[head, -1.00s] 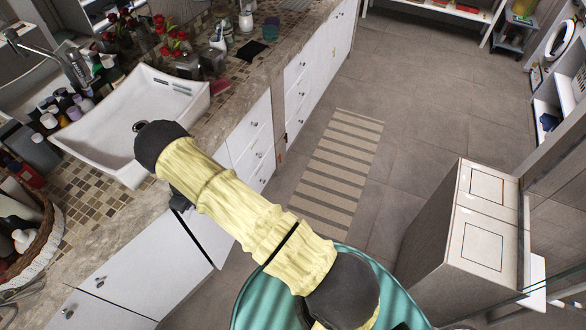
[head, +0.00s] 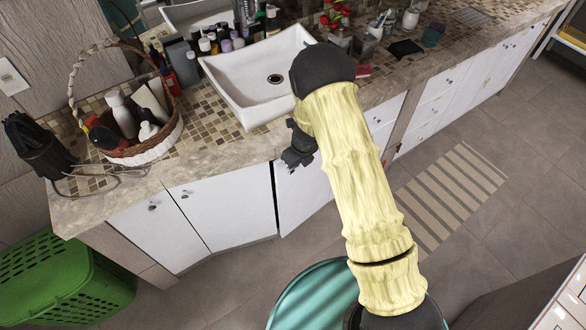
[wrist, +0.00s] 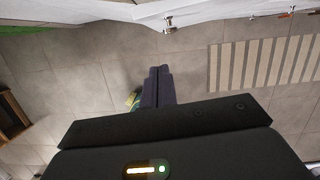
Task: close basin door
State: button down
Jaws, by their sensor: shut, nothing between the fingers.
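The white door (head: 303,200) under the white basin (head: 235,82) stands slightly ajar in the head view. A dark gap runs down its left edge. My gripper (head: 293,163) is in front of the upper part of this door, below the counter edge; my arm hides the door's right part. In the wrist view my gripper (wrist: 159,71) is shut and empty, its tips over the grey floor. A white front with a small metal knob (wrist: 169,24) lies beyond the tips at the top. I cannot tell whether the gripper touches the door.
Closed white cabinet doors (head: 222,210) stand left of it. A wicker basket (head: 150,148) and bottles fill the counter (head: 230,160). A green crate (head: 60,285) stands on the floor at lower left. A striped mat (head: 455,190) lies right, with open tiles around it.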

jog(key=shift+v, duration=1.1)
jog(key=s+d+r+n, duration=0.4)
jog(key=r+n, duration=0.3)
jog(key=s+d+r+n, duration=0.4)
jog(key=r+n, duration=0.2)
jog(key=r, duration=0.1)
jog(key=s+d+r+n+h, duration=0.1)
jog(key=s+d+r+n, duration=0.3)
jog(key=s+n, duration=0.2)
jog(key=s+d+r+n, duration=0.4)
jog(key=s+n, duration=0.3)
jog(key=n, duration=0.1)
jog(key=shift+d+r+n+t+h, duration=0.25)
jog(key=shift+d+n+t+h, duration=0.05)
jog(key=shift+h, duration=0.1)
